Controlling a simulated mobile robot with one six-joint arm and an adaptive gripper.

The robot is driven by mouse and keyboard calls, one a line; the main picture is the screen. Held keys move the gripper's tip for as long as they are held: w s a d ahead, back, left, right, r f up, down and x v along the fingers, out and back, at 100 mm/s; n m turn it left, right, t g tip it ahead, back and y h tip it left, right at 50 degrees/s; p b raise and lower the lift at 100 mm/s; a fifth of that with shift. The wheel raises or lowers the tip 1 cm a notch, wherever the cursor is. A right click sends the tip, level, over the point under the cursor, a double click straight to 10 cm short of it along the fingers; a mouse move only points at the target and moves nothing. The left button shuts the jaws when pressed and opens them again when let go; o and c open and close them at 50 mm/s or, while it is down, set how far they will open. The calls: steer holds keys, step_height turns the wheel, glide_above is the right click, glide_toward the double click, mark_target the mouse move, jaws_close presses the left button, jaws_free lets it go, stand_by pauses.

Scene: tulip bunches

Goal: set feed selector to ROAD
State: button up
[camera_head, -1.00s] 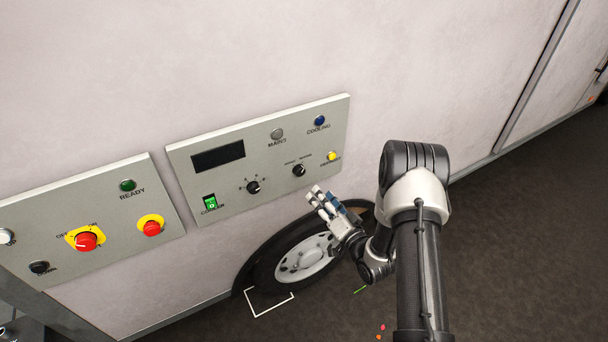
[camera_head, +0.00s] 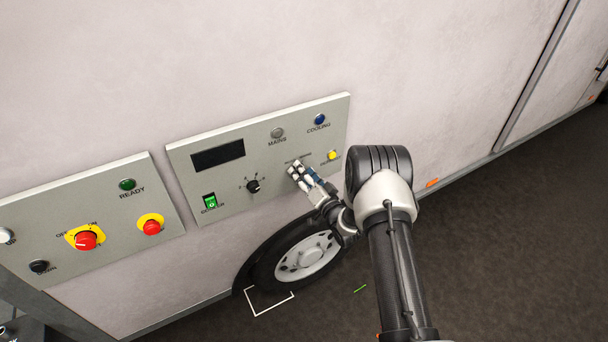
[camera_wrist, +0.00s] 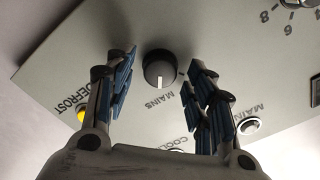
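The feed selector is a dark round knob with a grey face (camera_wrist: 159,70), in the middle of the wrist view. A MAINS label reads beside it; the ROAD label cannot be made out. A pale pointer mark shows on the knob, but its exact setting is unclear. My gripper (camera_wrist: 163,62) is open, with one blue-padded finger on each side of the knob and visible gaps. In the head view my gripper (camera_head: 299,174) is at the right part of the panel and hides the knob.
The grey control panel (camera_head: 225,178) also carries a dark display (camera_head: 218,155), a numbered knob (camera_head: 253,186), a green rocker switch (camera_head: 210,201), and MAINS (camera_head: 277,133), COOLING (camera_head: 320,119) and yellow DEFROST (camera_head: 332,155) lamps. A wheel (camera_head: 303,258) is below.

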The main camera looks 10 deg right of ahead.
steer(key=c, duration=1)
steer(key=shift+c, duration=0.2)
steer(key=shift+f+n+b, duration=0.1)
steer(key=shift+n+b, duration=0.2)
steer(key=shift+b, duration=0.15)
steer(key=n+b, duration=1.3)
steer(key=b, duration=0.2)
steer(key=shift+a, duration=0.15)
steer(key=shift+n+b, duration=0.3)
steer(key=shift+b, duration=0.05)
